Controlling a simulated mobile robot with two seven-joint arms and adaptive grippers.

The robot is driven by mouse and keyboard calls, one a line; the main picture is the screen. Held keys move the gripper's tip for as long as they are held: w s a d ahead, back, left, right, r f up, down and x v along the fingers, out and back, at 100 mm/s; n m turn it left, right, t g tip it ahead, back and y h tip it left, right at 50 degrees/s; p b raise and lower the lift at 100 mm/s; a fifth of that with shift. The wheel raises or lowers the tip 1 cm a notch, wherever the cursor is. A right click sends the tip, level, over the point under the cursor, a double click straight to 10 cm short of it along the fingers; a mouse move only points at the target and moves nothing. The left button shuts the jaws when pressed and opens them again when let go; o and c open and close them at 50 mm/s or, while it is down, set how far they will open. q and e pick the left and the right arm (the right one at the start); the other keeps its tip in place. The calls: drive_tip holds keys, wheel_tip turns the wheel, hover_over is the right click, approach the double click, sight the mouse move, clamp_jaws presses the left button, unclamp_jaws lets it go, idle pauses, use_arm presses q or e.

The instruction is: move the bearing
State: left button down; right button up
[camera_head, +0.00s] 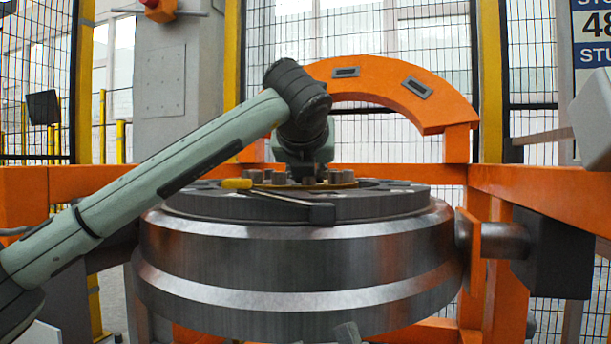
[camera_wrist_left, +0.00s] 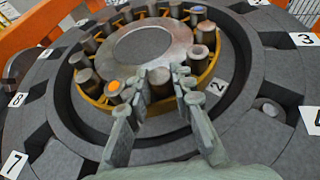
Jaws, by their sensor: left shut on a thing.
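The bearing is a yellow cage ring (camera_wrist_left: 215,66) with several upright metal rollers around a flat grey metal ring. It lies in the round recess in the middle of the large wheel in the left wrist view. In the head view its rollers and yellow edge (camera_head: 345,185) show low on top of the steel wheel (camera_head: 300,255). My left gripper (camera_wrist_left: 163,82) is shut on the bearing at its near side, with its fingers beside a roller. In the head view my left wrist hides most of the gripper. I cannot tell whether the bearing is lifted. My right gripper is not in view.
Numbered white tags, such as the 7 (camera_wrist_left: 14,165), mark the wheel's outer ring. An orange arch (camera_head: 390,82) stands behind, and an orange rail (camera_head: 540,190) runs at right. Mesh fencing closes the back.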

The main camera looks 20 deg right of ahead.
use_arm(q)
drive_tip(key=shift+d, duration=0.1)
idle(0.3)
drive_tip(key=c, duration=1.6)
unclamp_jaws()
drive_tip(key=shift+s, duration=0.1)
drive_tip(key=v, duration=1.2)
drive_tip(key=shift+s+f, duration=0.1)
